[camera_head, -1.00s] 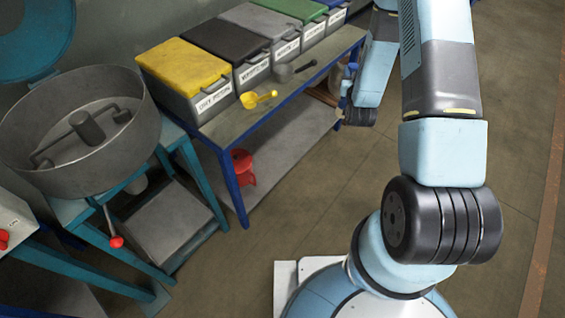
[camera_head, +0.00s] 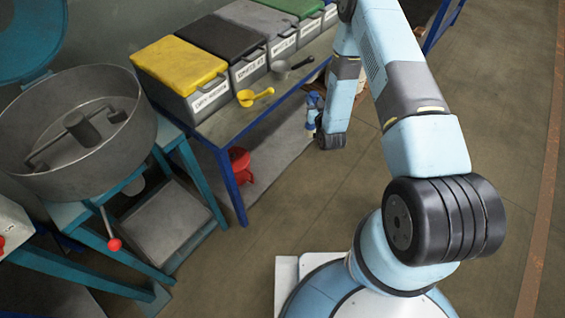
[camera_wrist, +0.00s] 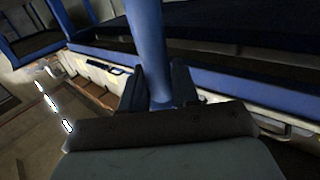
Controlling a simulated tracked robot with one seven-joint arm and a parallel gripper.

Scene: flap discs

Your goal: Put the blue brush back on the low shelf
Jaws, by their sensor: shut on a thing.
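The blue brush shows in the wrist view as a blue handle (camera_wrist: 150,45) standing up between the dark fingers of my gripper (camera_wrist: 158,90), which is shut on it. Its bristles cannot be made out. In the head view my gripper (camera_head: 314,108) is small and partly hidden by my arm, at the front side of the blue-framed bench. The low shelf (camera_head: 272,148) is the grey board under the bench top. My gripper appears near its front edge; I cannot tell its height over the board.
A red object (camera_head: 240,165) stands on the low shelf's left end. Lidded bins, a yellow scoop (camera_head: 255,96) and a dark scoop (camera_head: 292,66) are on the bench top. A round grey mixer pan (camera_head: 75,125) stands left. The shelf's middle looks clear.

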